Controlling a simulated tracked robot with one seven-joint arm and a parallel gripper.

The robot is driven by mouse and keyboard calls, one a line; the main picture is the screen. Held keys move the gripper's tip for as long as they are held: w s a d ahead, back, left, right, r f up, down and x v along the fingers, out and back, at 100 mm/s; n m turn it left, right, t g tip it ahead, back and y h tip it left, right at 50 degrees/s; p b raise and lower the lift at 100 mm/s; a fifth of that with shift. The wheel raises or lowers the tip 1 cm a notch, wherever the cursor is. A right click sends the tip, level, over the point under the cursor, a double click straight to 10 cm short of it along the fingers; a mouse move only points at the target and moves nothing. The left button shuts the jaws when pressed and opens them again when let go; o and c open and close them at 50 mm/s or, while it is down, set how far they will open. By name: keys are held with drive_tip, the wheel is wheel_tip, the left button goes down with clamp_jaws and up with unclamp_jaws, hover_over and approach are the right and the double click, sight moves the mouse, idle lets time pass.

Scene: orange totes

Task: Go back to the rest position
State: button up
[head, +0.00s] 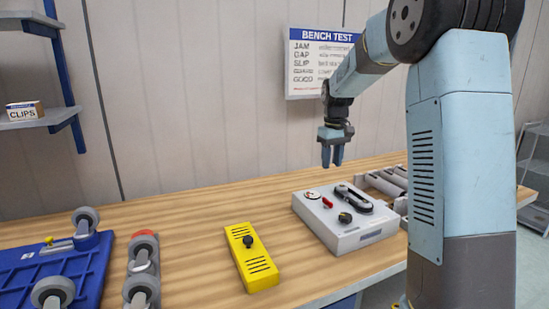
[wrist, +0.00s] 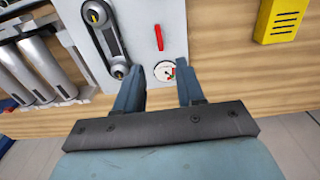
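My gripper (head: 332,154) hangs in the air above the back of a grey test box (head: 345,240) on the wooden bench, fingers pointing down. In the wrist view my gripper (wrist: 160,84) shows two blue fingers apart, with nothing held between them. The test box (wrist: 178,22) lies below, with a round white dial (wrist: 163,71), a red switch (wrist: 158,37) and a belt on two pulleys (wrist: 104,38). The fingers are apart from the box in the head view.
A yellow box with a black knob (head: 253,262) stands left of the test box. Metal rollers (head: 385,184) lie to its right. A blue panel with casters (head: 50,270) is at the left. A shelf (head: 40,120) holds a clips box (head: 24,111). A sign (head: 318,62) hangs behind.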

drive_tip(key=s+a+r+m+t, duration=0.1)
drive_tip(key=s+r, duration=0.3)
drive_tip(key=s, duration=0.5)
drive_tip(key=s+a+r+m+t, duration=0.15)
drive_tip(key=s+r, duration=0.25)
drive_tip(key=s, duration=0.4)
drive_tip(key=s+f+m+t, duration=0.1)
drive_tip(key=s+f+t, duration=0.1)
drive_tip(key=s, duration=1.7)
drive_tip(key=shift+f+t, duration=0.4)
drive_tip(key=shift+t, duration=0.05)
drive_tip(key=shift+s, duration=0.1)
drive_tip(key=shift+o, duration=0.4)
